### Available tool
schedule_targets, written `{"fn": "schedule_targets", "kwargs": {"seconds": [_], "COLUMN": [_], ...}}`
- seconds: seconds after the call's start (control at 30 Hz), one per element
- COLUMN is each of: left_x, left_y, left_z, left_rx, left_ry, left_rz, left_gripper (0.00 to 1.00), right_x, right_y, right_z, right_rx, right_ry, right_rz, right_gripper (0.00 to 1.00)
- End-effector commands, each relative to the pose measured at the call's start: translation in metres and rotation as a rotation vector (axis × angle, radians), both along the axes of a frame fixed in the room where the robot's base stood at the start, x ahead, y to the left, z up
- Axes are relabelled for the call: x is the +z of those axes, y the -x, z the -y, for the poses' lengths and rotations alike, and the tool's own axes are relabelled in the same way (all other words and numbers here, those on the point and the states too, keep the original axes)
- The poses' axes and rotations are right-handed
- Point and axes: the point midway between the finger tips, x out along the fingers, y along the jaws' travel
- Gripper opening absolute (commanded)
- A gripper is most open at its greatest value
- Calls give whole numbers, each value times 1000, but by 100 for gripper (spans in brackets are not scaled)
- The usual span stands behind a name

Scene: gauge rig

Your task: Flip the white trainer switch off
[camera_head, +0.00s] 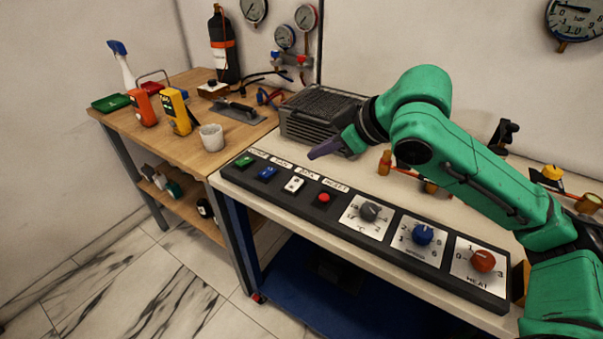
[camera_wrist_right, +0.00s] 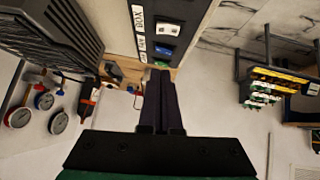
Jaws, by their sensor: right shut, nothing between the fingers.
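The white switch (camera_head: 294,184) sits on the black control panel (camera_head: 262,189) along the table's front edge, between a blue switch (camera_head: 267,172) and a red button (camera_head: 324,198). My right gripper (camera_head: 318,152) is shut and empty. It hangs above the table behind the panel, up and right of the white switch in the head view and apart from it. In the right wrist view the shut fingers (camera_wrist_right: 160,82) point toward the panel's end, with the white switch (camera_wrist_right: 172,29) and blue switch (camera_wrist_right: 163,51) beyond them. My left gripper is not in view.
A dark ribbed box (camera_head: 310,125) stands behind the panel, close to my right gripper. A green switch (camera_head: 244,161) and several knobs, including a blue one (camera_head: 423,234), share the panel. A wooden bench (camera_head: 190,150) with tools stands to the left.

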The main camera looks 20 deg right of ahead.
Motion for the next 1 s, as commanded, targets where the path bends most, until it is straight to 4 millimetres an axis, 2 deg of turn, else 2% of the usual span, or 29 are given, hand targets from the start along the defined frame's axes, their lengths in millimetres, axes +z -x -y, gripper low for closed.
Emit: {"fn": "schedule_targets", "kwargs": {"seconds": [0.33, 0.4, 0.5, 0.67, 0.9, 1.0], "left_x": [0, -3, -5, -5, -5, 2], "left_y": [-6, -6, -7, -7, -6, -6], "left_z": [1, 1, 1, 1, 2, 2], "left_rx": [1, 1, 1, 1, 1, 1], "left_ry": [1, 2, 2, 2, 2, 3], "left_rz": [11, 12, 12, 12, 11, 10], "left_gripper": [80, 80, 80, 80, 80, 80], "right_x": [-54, -71, -84, -93, -92, -91], "right_y": [-46, -46, -47, -48, -48, -48], "right_z": [-30, -27, -25, -24, -24, -24], "right_rx": [1, -2, -1, -1, -1, -1], "right_ry": [-3, 1, 1, 1, 0, -10], "right_rz": [-2, -4, -3, 0, 1, -9], "right_gripper": [0, 0, 0, 0, 0, 0]}}
